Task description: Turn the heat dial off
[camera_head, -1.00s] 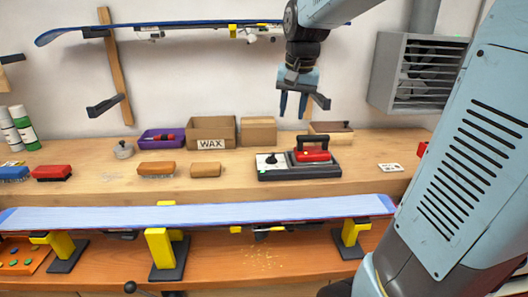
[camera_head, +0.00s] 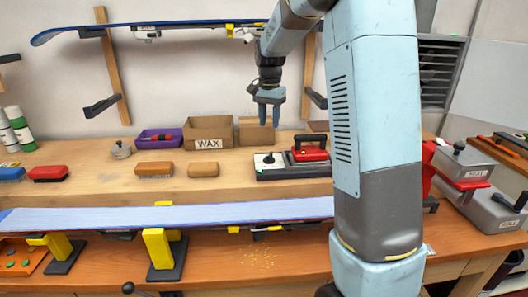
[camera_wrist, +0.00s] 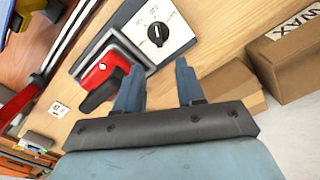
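The heat dial (camera_head: 269,159) is a black knob on the white panel at the left end of the dark iron station on the back shelf. In the wrist view the dial (camera_wrist: 156,34) sits on its marked white plate, just beyond my fingertips. My gripper (camera_head: 265,123) hangs above and behind the dial, fingers pointing down. In the wrist view my gripper (camera_wrist: 157,68) has its two blue fingers apart with nothing between them. It does not touch the dial. The red iron (camera_head: 310,153) with its black handle rests on the station's right part.
Cardboard boxes (camera_head: 208,131) stand behind and left of the station, one marked WAX. A blue ski (camera_head: 170,215) lies across the front on yellow supports. Another ski (camera_head: 160,25) hangs on the wall rack. Grey equipment with black knobs (camera_head: 466,164) stands at right.

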